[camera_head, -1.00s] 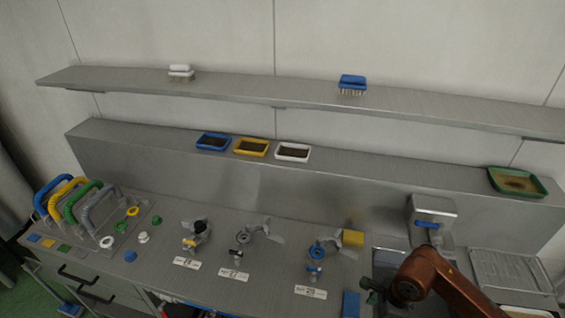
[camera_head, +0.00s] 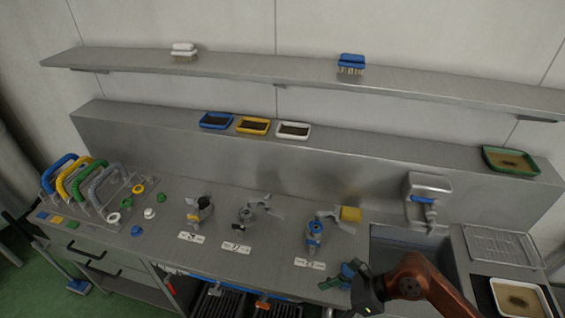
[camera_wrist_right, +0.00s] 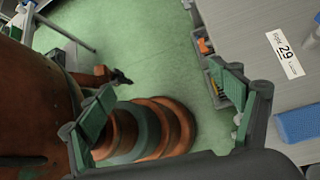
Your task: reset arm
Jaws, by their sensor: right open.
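My right arm comes in from the bottom right of the head view. Its gripper (camera_head: 338,277), with green finger pads, is over the front edge of the steel bench (camera_head: 270,258), left of the sink. In the right wrist view the fingers of the right gripper (camera_wrist_right: 165,105) stand wide apart with nothing between them; green floor and my base show beyond. A small brown link with a dark tip in that view may be my left gripper (camera_wrist_right: 121,77); its jaws are too small to read. No left arm shows in the head view.
A blue block (camera_wrist_right: 298,122) lies on the bench close to the right finger. Several valve fittings stand along the bench, with colored handles (camera_head: 75,180) at left. A tap (camera_head: 427,195) hangs over the sink. A white tray (camera_head: 494,293) is at right. Shelves run behind.

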